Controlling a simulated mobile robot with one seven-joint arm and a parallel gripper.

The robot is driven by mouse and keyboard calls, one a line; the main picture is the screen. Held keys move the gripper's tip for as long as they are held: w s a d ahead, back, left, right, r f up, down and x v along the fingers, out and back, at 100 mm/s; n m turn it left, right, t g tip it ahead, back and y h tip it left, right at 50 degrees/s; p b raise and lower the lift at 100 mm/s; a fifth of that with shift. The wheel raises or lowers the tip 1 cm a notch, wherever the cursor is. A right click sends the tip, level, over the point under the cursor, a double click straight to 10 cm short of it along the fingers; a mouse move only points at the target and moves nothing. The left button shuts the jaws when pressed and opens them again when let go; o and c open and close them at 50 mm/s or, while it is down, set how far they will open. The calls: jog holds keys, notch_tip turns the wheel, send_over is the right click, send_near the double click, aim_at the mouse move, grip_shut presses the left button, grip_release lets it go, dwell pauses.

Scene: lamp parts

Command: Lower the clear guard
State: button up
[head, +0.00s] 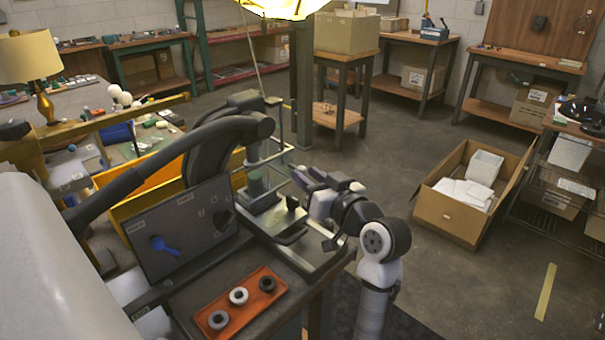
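The clear guard (275,158) looks like a see-through panel with thin pale edges. It stands at the front of a dark bench machine (262,193), around its working area. Its lower part is hard to make out against the machine. My gripper (303,178) is at the right side of the machine, close to the guard, with its fingers pointing left toward it. Dark and purple finger parts show, but they are small and partly overlap. I cannot tell whether they touch the guard, or whether they are open or shut.
An orange tray (240,304) with three rings lies on the bench (205,274) in front. A dark panel with a blue knob (164,245) stands left of the machine. An open cardboard box (443,216) is on the floor at right. Floor between the bench and box is clear.

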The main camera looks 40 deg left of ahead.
jog(key=b+v, duration=0.1)
jog(key=v, duration=1)
jog(key=shift+b, duration=0.35)
jog(key=shift+c, duration=0.3)
